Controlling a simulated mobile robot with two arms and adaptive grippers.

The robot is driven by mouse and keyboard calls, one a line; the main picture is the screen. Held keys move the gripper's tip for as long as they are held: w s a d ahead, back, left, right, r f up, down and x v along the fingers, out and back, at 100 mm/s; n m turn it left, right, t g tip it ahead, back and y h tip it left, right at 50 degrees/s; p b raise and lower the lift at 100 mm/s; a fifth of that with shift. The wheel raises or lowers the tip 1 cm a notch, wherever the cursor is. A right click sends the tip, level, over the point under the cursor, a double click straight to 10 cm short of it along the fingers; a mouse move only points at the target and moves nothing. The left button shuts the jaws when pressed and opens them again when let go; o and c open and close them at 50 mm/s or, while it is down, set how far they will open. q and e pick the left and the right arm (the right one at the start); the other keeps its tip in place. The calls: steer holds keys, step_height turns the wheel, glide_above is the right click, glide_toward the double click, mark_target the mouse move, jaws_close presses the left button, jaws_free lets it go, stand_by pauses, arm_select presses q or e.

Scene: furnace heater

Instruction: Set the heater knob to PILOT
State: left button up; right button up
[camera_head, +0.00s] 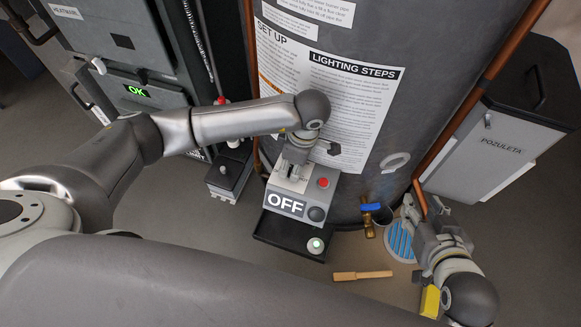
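The heater control box (298,216) sits low on the front of the grey tank. Its front label reads OFF. A red button (323,183) and a dark round part (316,214) show on its right side; I cannot tell whether the dark part is the knob. My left gripper (291,172) points down at the top of the box, left of the red button. It hides that part of the box, and whether its fingers are open or touch anything is unclear. My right gripper (425,212) is open and apart from the box, low at the right.
The tank (385,40) carries a LIGHTING STEPS sheet (345,110). A dark tray (270,232) lies under the box. A brass valve with a blue handle (371,207), a blue round grille (399,240) and a wooden stick (362,275) are nearby. A grey POZULETA cabinet (490,150) stands right.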

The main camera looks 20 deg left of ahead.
arm_select(q)
jaws_close()
steer(key=shift+m, duration=0.4)
steer(key=shift+m+b, duration=0.4)
steer(key=shift+m+t+b, duration=0.3)
steer(key=shift+m+b, duration=0.05)
steer(key=shift+m, duration=0.25)
steer(key=shift+m+b, duration=0.35)
steer(key=shift+m, duration=0.35)
arm_select(e)
steer(key=w+a+r+t+y, duration=0.2)
steer(key=w+r+t, duration=0.3)
steer(key=r, duration=0.5)
steer(key=shift+a+t, duration=0.45)
steer(key=shift+t, duration=0.25)
arm_select(q)
steer(key=shift+m, duration=0.3)
